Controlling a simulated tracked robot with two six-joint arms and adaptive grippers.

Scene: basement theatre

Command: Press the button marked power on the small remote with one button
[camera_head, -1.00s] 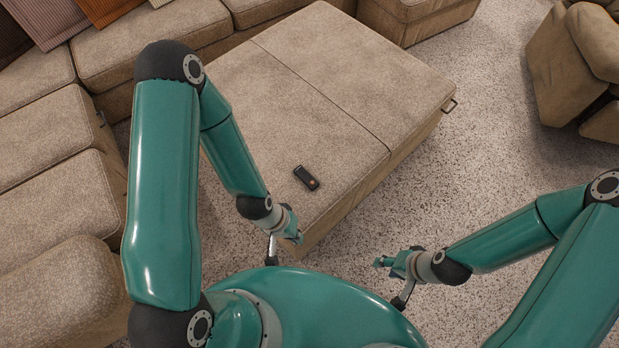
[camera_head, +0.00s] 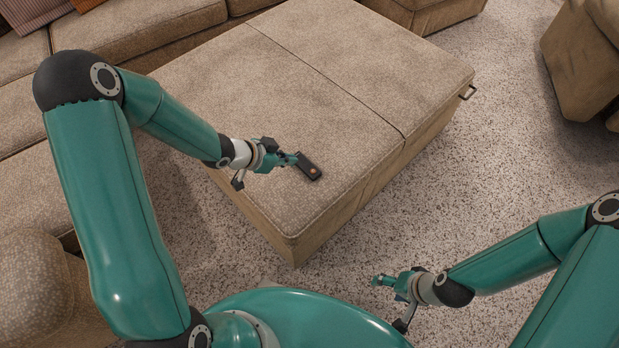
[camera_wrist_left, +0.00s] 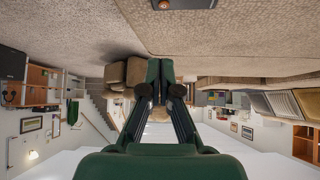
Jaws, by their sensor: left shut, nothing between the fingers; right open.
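The small dark remote (camera_head: 309,168) lies on the near part of the beige ottoman (camera_head: 290,75). It has one reddish-orange button near its lower end; any marking is too small to read. In the left wrist view the remote (camera_wrist_left: 184,4) is cut off at the top edge, with its button showing. My left gripper (camera_head: 294,159) is shut and empty, its tip just left of the remote; I cannot tell whether they touch. It also shows shut in the left wrist view (camera_wrist_left: 160,72). My right gripper (camera_head: 383,281) is open and empty, low over the carpet in front of the ottoman.
A beige sofa (camera_head: 150,30) runs behind and left of the ottoman. A beige armchair (camera_head: 585,60) stands at the upper right. Speckled carpet (camera_head: 500,140) lies clear to the right. The ottoman top is otherwise bare, with a seam across it.

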